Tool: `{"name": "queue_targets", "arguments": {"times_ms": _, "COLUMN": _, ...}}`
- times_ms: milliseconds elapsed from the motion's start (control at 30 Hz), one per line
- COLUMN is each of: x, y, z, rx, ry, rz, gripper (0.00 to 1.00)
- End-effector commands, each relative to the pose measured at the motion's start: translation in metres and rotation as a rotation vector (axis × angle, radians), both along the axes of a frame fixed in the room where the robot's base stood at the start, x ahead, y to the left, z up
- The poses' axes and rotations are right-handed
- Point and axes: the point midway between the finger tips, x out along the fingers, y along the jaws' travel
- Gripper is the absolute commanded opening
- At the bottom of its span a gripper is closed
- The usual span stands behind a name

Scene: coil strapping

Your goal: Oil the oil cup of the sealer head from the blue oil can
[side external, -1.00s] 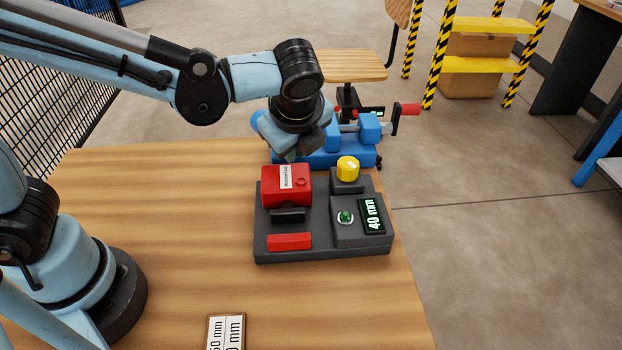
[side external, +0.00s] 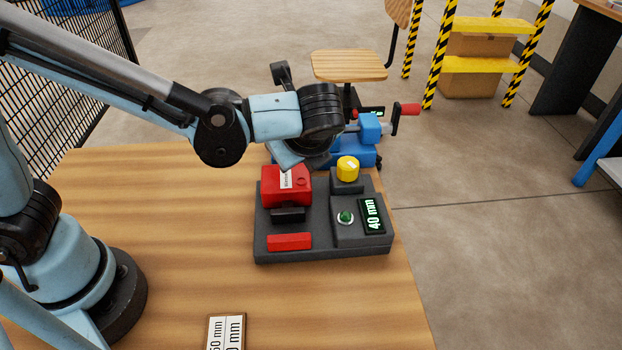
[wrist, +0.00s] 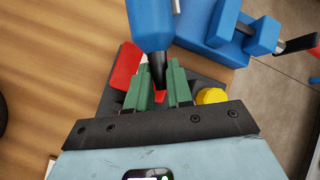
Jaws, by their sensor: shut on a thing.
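The blue oil can (wrist: 150,24) is in my gripper (wrist: 159,88), with its dark tapered spout (wrist: 157,70) between the green fingers in the wrist view. The can is tilted, with its spout towards the camera. In the side view my wrist hides the can and fingertips, just behind the red sealer head (side external: 277,189). The sealer head has a white label and a small round red feature on top, perhaps the oil cup (side external: 301,181). A red patch below the spout in the wrist view cannot be identified for certain.
The sealer head sits on a dark base (side external: 275,250) with a yellow knob (side external: 347,168), green button (side external: 345,217) and "40 mm" display (side external: 372,216). A blue vise-like device (side external: 369,128) with a red-handled crank stands behind. A size card (side external: 226,332) lies in front.

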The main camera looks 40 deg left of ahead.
Motion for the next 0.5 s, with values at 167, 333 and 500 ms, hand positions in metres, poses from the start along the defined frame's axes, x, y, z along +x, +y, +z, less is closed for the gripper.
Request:
{"name": "queue_targets", "arguments": {"times_ms": 167, "x": -0.0002, "y": -0.0014, "z": 0.0006, "rx": 0.088, "ry": -0.023, "rz": 0.0, "gripper": 0.0}}
{"name": "queue_targets", "arguments": {"times_ms": 333, "x": -0.0003, "y": -0.0008, "z": 0.0008, "rx": 0.089, "ry": -0.023, "rz": 0.001, "gripper": 0.0}}
{"name": "queue_targets", "arguments": {"times_ms": 500, "x": 0.0, "y": -0.0033, "z": -0.0001, "rx": 0.138, "ry": -0.036, "rz": -0.004, "gripper": 0.0}}
